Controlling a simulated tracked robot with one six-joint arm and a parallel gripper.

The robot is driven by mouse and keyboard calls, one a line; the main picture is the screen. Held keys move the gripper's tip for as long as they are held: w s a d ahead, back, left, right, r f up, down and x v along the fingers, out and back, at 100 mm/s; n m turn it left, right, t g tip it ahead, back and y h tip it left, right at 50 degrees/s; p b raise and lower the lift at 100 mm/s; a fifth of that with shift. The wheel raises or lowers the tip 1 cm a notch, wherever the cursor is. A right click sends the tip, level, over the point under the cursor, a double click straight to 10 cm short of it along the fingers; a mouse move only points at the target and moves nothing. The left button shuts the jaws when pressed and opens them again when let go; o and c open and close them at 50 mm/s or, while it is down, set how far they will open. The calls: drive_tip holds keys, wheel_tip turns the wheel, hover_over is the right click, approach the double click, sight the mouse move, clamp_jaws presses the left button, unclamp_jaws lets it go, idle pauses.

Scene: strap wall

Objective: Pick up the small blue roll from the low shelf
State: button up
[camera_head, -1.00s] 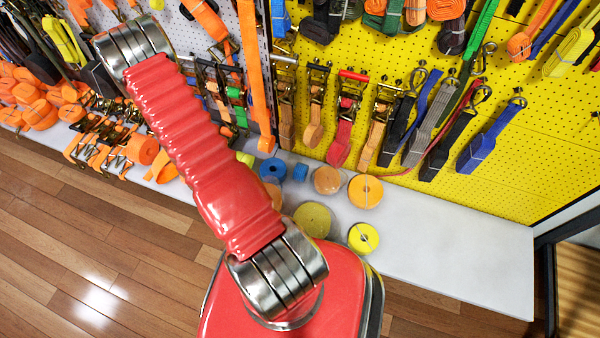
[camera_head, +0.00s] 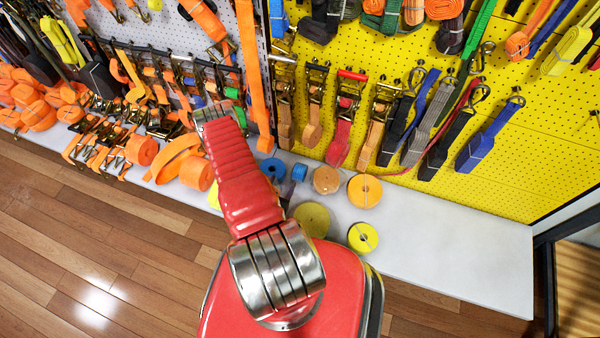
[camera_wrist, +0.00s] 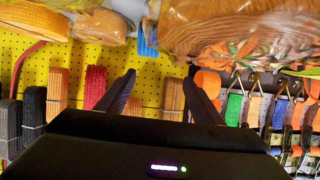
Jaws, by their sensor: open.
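The small blue roll (camera_head: 300,172) lies on the low shelf (camera_head: 450,255) in the head view, between a larger blue roll (camera_head: 273,169) and a tan-orange roll (camera_head: 326,180). In the wrist view my gripper (camera_wrist: 163,88) has its two dark fingers spread apart with nothing between them. A small blue patch (camera_wrist: 147,40) shows above the fingers there; I cannot tell for sure that it is the roll. In the head view my arm hides most of my gripper, left of the small blue roll.
An orange roll (camera_head: 365,190), an olive roll (camera_head: 312,219) and a yellow roll (camera_head: 363,237) crowd the shelf nearby. Straps hang on the yellow pegboard (camera_head: 500,190) behind. Orange rolls and ratchets fill the shelf's left side. The shelf's right end is clear.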

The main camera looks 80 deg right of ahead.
drive_tip(key=shift+s+a+f, duration=0.25)
drive_tip(key=shift+s+a, duration=0.05)
drive_tip(key=shift+s, duration=0.35)
drive_tip(key=shift+s+a+f, duration=0.2)
drive_tip(key=shift+s+a, duration=0.1)
drive_tip(key=shift+s, duration=0.3)
drive_tip(key=shift+d, duration=0.1)
approach(300, 168)
drive_tip(key=shift+w+x, duration=0.2)
drive_tip(key=shift+x, duration=1.4)
drive_tip(key=shift+f, duration=0.1)
drive_tip(key=shift+x, duration=2.55)
drive_tip(key=shift+s, duration=0.1)
drive_tip(key=shift+c, duration=0.6)
drive_tip(key=c, duration=1.1)
